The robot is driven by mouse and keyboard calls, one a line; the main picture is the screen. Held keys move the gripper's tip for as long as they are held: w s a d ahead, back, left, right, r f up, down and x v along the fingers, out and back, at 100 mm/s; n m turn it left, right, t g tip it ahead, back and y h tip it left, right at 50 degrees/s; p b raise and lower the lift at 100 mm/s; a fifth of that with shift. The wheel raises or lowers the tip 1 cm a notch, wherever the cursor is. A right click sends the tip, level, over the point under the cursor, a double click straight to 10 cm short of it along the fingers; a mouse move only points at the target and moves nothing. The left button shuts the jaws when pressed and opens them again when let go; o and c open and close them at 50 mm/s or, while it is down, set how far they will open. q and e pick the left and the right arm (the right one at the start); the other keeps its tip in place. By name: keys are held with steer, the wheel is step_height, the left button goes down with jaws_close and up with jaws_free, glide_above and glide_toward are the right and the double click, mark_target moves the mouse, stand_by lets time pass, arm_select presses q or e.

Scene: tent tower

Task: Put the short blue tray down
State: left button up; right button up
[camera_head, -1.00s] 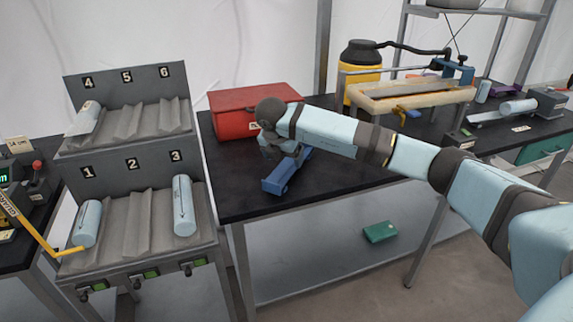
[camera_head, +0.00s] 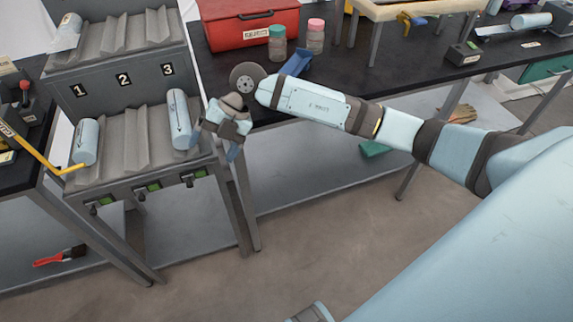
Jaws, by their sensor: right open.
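The short blue tray (camera_head: 297,62) lies on the black table top (camera_head: 345,75), partly hidden behind my right arm's wrist. My right gripper (camera_head: 218,146) is open and empty. It is left of the tray, apart from it, and points down in front of the table's left edge, beside the grey rack. My left gripper is not in view.
A red box (camera_head: 250,22) and two jars, one green-lidded (camera_head: 277,45) and one pink-lidded (camera_head: 315,38), stand behind the tray. The numbered grey rack (camera_head: 135,135) holds light blue cylinders, one in slot 3 (camera_head: 179,118), close to my right gripper.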

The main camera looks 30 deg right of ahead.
steer(key=s+a+r+m+t+y, duration=0.45)
steer(key=s+a+y, duration=0.45)
steer(key=y, duration=0.3)
steer(key=s+d+f+m+t+h, duration=0.3)
steer(key=d+f+m+t+h, duration=0.75)
steer(key=m, duration=0.85)
steer(key=s+d+f+m+g+h, duration=0.2)
steer(key=s+f+m+g+h, duration=0.2)
steer(key=s+f, duration=0.7)
steer(key=shift+s+f+h, duration=0.25)
steer(key=shift+f+h, duration=0.45)
steer(key=shift+h, duration=0.15)
steer(key=shift+d+m, duration=0.1)
steer(key=shift+m, duration=0.15)
